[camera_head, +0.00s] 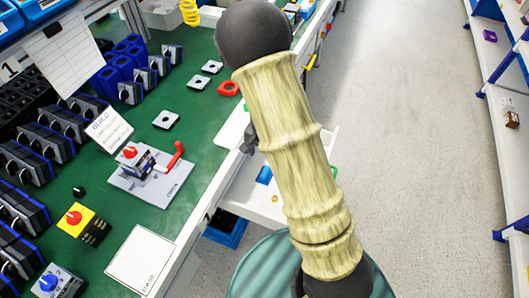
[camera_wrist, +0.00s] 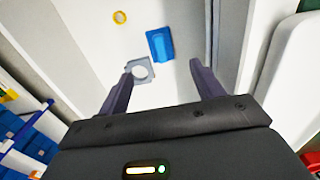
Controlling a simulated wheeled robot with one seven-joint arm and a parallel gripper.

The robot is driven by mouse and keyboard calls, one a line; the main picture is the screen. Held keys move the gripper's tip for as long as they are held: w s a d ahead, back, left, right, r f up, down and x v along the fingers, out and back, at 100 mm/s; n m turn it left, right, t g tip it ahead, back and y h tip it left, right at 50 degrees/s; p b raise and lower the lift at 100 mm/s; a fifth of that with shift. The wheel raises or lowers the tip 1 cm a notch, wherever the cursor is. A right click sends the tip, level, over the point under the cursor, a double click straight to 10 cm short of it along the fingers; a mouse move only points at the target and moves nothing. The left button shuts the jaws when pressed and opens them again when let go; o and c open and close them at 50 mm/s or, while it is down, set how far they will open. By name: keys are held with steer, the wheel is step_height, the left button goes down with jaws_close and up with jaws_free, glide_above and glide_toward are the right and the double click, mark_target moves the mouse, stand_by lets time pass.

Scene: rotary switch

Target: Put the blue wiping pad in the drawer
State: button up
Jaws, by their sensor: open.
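The blue wiping pad (camera_wrist: 160,44) lies on the white floor of the open drawer (camera_wrist: 80,30). It also shows in the head view (camera_head: 264,176), to the left of my arm. My gripper (camera_wrist: 161,66) is open and points down over the drawer, with nothing between its fingers. The pad lies beyond the fingertips, apart from them. In the head view my arm covers much of the drawer (camera_head: 240,191), and the gripper fingers cannot be made out.
A grey plate with a round hole (camera_wrist: 142,70) and a yellow ring (camera_wrist: 120,17) lie in the drawer near the pad. The green workbench (camera_head: 150,210) beside it is crowded with switches and holders. A blue bin (camera_head: 226,228) stands below. The aisle floor (camera_head: 400,130) is clear.

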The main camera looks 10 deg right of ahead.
steer(key=shift+r, duration=0.1)
steer(key=s+d+r+n+t, duration=0.2)
steer(key=s+r+n, duration=0.5)
steer(key=s+r, duration=0.5)
step_height(320, 180, up, 2)
steer(key=shift+s+d+r+t, duration=0.1)
steer(key=shift+s+d+t, duration=0.2)
steer(key=shift+d, duration=0.25)
